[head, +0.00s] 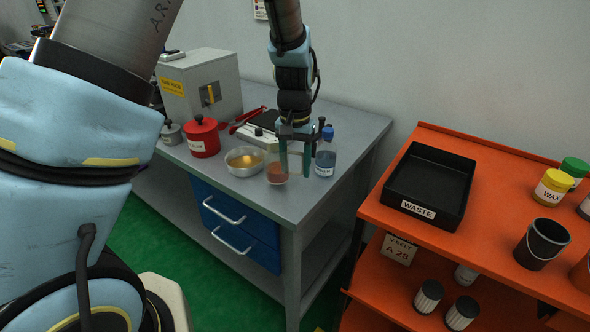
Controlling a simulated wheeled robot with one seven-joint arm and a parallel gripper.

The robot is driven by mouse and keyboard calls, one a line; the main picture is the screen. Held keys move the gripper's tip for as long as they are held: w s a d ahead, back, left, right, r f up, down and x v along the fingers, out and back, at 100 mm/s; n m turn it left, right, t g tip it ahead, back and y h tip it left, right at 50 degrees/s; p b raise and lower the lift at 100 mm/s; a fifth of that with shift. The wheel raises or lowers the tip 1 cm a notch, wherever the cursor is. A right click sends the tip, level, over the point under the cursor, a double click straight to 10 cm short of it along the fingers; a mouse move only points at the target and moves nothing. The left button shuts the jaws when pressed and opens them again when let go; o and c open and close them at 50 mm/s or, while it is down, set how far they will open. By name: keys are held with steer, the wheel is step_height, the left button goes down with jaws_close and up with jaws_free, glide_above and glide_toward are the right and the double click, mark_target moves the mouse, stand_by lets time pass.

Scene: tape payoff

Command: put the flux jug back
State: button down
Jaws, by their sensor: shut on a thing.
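A clear glass vessel with reddish-brown contents, which looks like the flux jug (277,174), is near the front edge of the grey bench (318,194). My gripper (295,168) points down at its right side, and its dark fingers are shut on it. The fingers partly cover the glass, so the exact grip is hard to see. The jug looks upright; I cannot tell if its base touches the bench top.
A blue-capped bottle (326,158) stands close to the right of my gripper. An orange shelf with a black waste tray (432,216) stands at right.

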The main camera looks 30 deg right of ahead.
steer(key=shift+f, duration=1)
steer(key=shift+f, duration=0.2)
steer(key=shift+c, duration=1.1)
jaws_free()
